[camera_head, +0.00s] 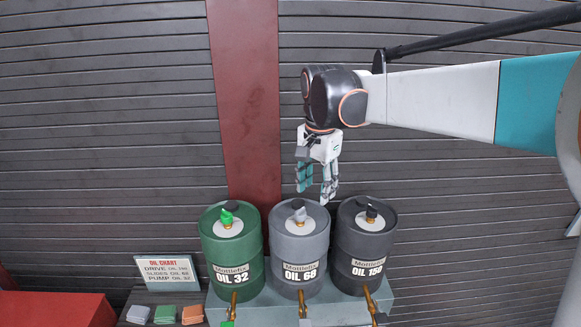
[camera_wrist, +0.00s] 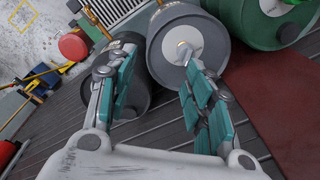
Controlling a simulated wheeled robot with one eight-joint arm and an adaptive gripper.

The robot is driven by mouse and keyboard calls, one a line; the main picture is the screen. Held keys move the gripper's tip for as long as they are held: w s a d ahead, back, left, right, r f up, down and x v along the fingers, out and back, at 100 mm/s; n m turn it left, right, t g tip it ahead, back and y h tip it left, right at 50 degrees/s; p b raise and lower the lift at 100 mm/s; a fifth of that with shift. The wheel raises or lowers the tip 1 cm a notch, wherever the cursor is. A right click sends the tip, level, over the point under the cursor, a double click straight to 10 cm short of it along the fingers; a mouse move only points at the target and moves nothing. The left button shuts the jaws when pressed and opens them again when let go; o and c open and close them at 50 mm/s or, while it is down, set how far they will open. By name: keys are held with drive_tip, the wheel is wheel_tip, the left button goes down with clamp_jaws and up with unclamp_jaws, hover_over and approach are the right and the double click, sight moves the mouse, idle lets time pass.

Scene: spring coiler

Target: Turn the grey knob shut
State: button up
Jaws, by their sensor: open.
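The grey knob (camera_head: 299,213) stands on the pale round plate on top of the grey OIL 68 drum (camera_head: 300,252), the middle of three drums. My gripper (camera_head: 316,194) is open and empty above this drum, pointing down. Its fingertips are close above the knob in the head view, apparently apart from it. In the wrist view the grey drum (camera_wrist: 210,62) lies beyond the fingertips.
The green OIL 32 drum (camera_head: 231,254) with a green knob (camera_head: 227,216) stands left. The black OIL 150 drum (camera_head: 362,250) with a dark knob (camera_head: 371,212) stands right. Brass taps (camera_head: 303,304) are at the front. An oil chart sign (camera_head: 168,271) stands at left. A slatted wall is behind.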

wheel_tip(320, 180, up, 2)
drive_tip(key=r+m+g+p, duration=0.1)
drive_tip(key=m+p, duration=0.1)
drive_tip(key=p, duration=0.2)
hover_over(301, 214)
drive_tip(key=w, duration=0.2)
drive_tip(key=f, duration=0.4)
drive_tip(key=f+p, duration=0.1)
drive_tip(key=f, duration=0.4)
drive_tip(key=s+f+p, duration=0.1)
drive_tip(key=f, duration=0.4)
drive_tip(key=shift+s+a+f, duration=0.1)
drive_tip(key=shift+a+f, duration=0.05)
drive_tip(key=shift+f, duration=0.1)
drive_tip(key=c, duration=1)
